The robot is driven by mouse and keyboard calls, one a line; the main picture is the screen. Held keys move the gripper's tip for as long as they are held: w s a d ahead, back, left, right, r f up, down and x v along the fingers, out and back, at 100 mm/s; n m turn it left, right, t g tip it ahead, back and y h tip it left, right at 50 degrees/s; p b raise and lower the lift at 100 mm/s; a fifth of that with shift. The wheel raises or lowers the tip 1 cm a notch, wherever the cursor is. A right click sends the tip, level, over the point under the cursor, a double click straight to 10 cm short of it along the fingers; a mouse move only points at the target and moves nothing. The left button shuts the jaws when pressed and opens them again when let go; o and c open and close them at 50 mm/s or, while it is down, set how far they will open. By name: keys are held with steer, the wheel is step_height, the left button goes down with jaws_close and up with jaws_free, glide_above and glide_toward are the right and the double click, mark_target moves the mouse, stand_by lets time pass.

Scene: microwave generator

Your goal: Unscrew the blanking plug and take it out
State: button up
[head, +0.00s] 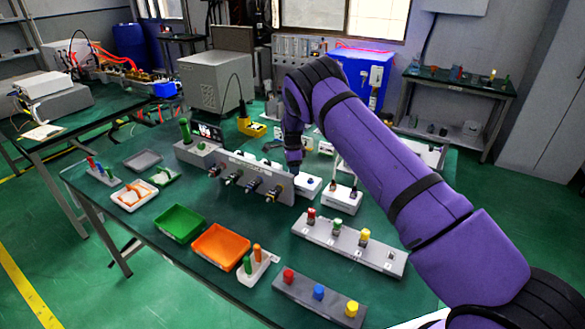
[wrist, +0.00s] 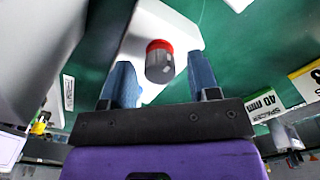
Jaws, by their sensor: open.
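My gripper (wrist: 160,75) is open, with its two blue fingers apart in the wrist view. A dark grey cylinder with a red collar (wrist: 159,66), which looks like the blanking plug, shows between the fingers, with a gap on each side. It stands out from a pale block (wrist: 140,40). In the head view my gripper (head: 293,166) points down beside the right end of the upright grey panel (head: 238,170), over a low white block (head: 306,187). The plug itself is hidden there behind my gripper, and I cannot tell its depth from the fingertips.
Several connectors stick out of the panel's front. A white box with cables (head: 340,201) stands close on the right. A grey strip with coloured plugs (head: 345,243), a green tray (head: 180,222) and an orange tray (head: 220,247) lie nearer. A spacer label (wrist: 264,104) shows in the wrist view.

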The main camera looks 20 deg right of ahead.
steer(key=c, duration=0.9)
steer(key=shift+c, duration=0.2)
